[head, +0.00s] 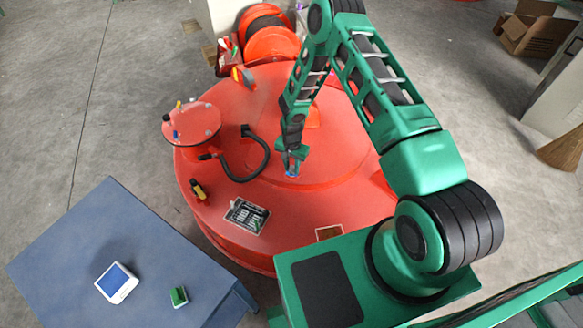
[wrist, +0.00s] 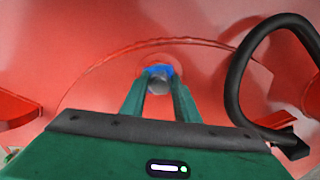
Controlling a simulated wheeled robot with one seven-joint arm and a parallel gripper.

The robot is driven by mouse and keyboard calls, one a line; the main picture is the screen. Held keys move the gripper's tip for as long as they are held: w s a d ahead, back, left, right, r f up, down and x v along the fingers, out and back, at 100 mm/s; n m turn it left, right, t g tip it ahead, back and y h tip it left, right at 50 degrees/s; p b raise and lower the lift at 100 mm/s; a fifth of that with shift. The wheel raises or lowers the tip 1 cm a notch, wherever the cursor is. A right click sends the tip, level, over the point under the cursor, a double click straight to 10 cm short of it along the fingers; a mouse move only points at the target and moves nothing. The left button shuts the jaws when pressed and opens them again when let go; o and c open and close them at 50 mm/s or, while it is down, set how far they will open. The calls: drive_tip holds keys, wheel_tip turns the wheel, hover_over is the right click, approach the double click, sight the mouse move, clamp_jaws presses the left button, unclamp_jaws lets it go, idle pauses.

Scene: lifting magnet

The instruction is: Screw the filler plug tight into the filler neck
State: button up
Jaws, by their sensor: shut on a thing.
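My gripper (head: 291,166) reaches down to the top of the large round red magnet (head: 250,205). In the wrist view my gripper (wrist: 159,88) is shut on a small part with a grey round end, which I take for the filler plug (wrist: 158,86). A blue piece (wrist: 160,70) shows just beyond it, also as a small blue spot in the head view (head: 291,175). A faint round rim lies around that spot. The filler neck is not clearly visible, and I cannot tell how deep the plug sits.
A black curved handle or hose (head: 262,160) rises from the magnet left of my gripper. A red drum (head: 192,125) with several small tools stands farther left. A blue table (head: 105,240) at lower left bears a white-framed display (head: 116,282) and a green block (head: 179,296).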

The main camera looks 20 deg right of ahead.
drive_tip(key=shift+w+r, duration=0.1)
drive_tip(key=m, duration=0.4)
drive_tip(key=shift+w+m, duration=0.1)
drive_tip(key=shift+m, duration=0.3)
drive_tip(key=o, duration=1.1)
drive_tip(key=n, duration=0.4)
drive_tip(key=shift+s+n, duration=0.2)
drive_tip(key=shift+n, duration=0.2)
